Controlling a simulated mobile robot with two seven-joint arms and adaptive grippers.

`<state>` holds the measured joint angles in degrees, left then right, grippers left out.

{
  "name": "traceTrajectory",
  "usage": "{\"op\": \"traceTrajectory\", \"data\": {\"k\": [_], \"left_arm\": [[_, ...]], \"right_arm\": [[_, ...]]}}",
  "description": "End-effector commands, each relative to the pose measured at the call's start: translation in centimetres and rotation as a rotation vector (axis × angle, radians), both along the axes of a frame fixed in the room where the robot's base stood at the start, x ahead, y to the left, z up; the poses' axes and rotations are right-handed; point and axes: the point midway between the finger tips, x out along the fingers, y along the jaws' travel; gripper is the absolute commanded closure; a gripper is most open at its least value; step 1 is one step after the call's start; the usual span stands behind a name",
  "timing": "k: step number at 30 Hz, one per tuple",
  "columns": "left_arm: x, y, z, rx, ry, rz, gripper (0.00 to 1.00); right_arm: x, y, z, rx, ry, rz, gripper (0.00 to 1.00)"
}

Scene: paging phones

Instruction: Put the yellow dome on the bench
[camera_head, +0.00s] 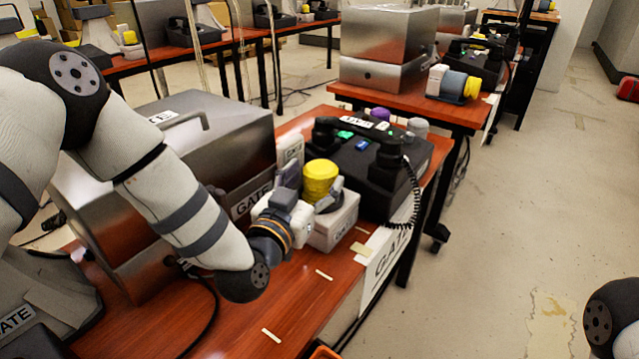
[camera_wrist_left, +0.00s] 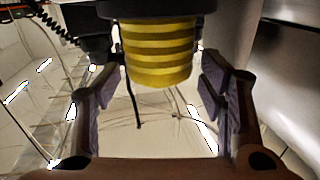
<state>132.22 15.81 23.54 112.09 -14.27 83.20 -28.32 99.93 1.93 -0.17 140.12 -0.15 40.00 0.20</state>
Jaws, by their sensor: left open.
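The yellow dome (camera_head: 320,178) is a ribbed yellow cap on a dark base, on top of a white box (camera_head: 335,225) beside the black phone. In the left wrist view the dome (camera_wrist_left: 158,50) hangs into the picture from the top, between the two fingers. My left gripper (camera_head: 311,187) is at the dome with its fingers apart on either side. In the left wrist view my left gripper (camera_wrist_left: 161,82) is open, with gaps between its purple pads and the dome. The bench (camera_head: 292,312) has a reddish wooden top. My right gripper is out of view.
A black phone (camera_head: 372,180) with a coiled cord stands right behind the dome. A steel case (camera_head: 215,130) labelled GATE stands to the left. The bench top in front is mostly bare, with small pale strips. A second bench (camera_head: 450,108) is behind.

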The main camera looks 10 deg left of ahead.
Motion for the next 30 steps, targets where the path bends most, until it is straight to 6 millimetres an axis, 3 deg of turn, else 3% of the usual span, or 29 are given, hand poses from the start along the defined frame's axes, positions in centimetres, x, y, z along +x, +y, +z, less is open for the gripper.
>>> {"op": "traceTrajectory", "data": {"k": [6, 13, 14, 19, 21, 30], "left_arm": [[3.6, -0.7, -0.4, 0.001, 0.001, 0.002, 0.36], [4.0, -0.8, -0.2, 0.001, 0.001, 0.001, 0.36], [4.0, -0.8, -0.2, 0.001, 0.001, 0.001, 0.39], [4.0, -0.8, -0.2, 0.001, 0.001, 0.001, 0.77], [4.0, -0.8, -0.2, 0.001, 0.0, 0.001, 0.82], [4.0, -0.8, 0.8, 0.0, -0.004, 0.001, 0.82]], "right_arm": [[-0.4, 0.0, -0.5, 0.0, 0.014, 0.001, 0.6], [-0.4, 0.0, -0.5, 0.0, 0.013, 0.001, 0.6], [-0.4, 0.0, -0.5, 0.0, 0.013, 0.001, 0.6], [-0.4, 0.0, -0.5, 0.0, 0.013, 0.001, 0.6], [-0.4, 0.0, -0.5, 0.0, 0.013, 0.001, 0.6], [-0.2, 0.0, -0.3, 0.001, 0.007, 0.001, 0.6]]}}
